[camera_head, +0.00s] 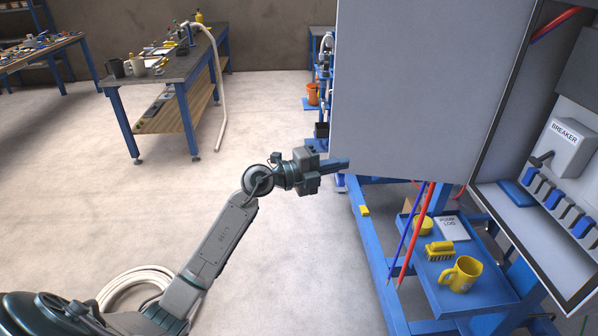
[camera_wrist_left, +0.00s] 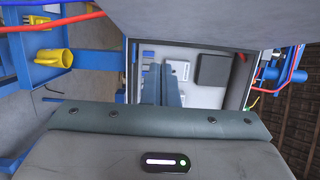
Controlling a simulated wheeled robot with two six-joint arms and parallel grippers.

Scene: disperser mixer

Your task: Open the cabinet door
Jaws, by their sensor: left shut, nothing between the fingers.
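The grey cabinet door (camera_head: 415,85) stands swung wide open on the left of the cabinet (camera_head: 557,230), whose inside shows. The door also spans the top of the left wrist view (camera_wrist_left: 200,22), with the cabinet's open inside (camera_wrist_left: 205,92) beyond the fingers. My left gripper (camera_head: 347,164) is shut and empty, near the door's lower left corner. Its two blue fingers (camera_wrist_left: 163,82) lie together in the wrist view. I cannot tell whether they touch the door. My right gripper is not in view.
Inside the cabinet are a breaker box (camera_head: 566,146) and blue switches. Below stands a blue cart (camera_head: 447,291) with a yellow mug (camera_head: 461,274), a brush and red and blue rods. A workbench (camera_head: 165,72) is at the back left. The floor between is clear.

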